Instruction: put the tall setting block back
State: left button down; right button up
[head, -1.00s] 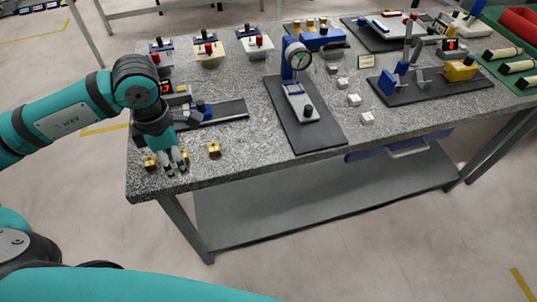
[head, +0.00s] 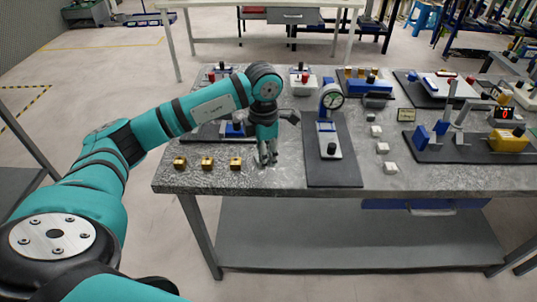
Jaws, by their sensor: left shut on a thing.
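My left gripper (head: 266,160) points down at the front of the stone bench top (head: 290,178), right of the row of brass blocks. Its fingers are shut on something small. The fingers hide most of it; I take it to be the tall setting block, but its shape and height do not show. Three brass blocks stand in a row near the front edge: left (head: 180,162), middle (head: 207,163) and right (head: 235,163). Whether the held thing touches the bench, I cannot tell. My right gripper is not in view.
A dial gauge stand (head: 329,110) on a dark mat (head: 333,172) stands close right of my gripper. Several pale blocks (head: 390,168) line up beyond it. A blue fixture (head: 234,129) lies behind the brass row. A yellow block fixture (head: 508,140) stands at the right.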

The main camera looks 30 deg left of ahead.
pick_arm(q)
jog(key=w, duration=0.2)
jog(key=shift+w+a+f, duration=0.2)
jog(key=shift+w+a, duration=0.05)
jog(key=shift+w, duration=0.05)
notch_tip(320, 180, down, 3)
jog(key=shift+s+r+p, duration=0.1)
jog(key=shift+p, duration=0.55)
jog(key=shift+f, duration=0.55)
jog(key=c, duration=1.2)
grip_release()
jog(key=shift+r, duration=0.1)
jog(key=shift+o, duration=1)
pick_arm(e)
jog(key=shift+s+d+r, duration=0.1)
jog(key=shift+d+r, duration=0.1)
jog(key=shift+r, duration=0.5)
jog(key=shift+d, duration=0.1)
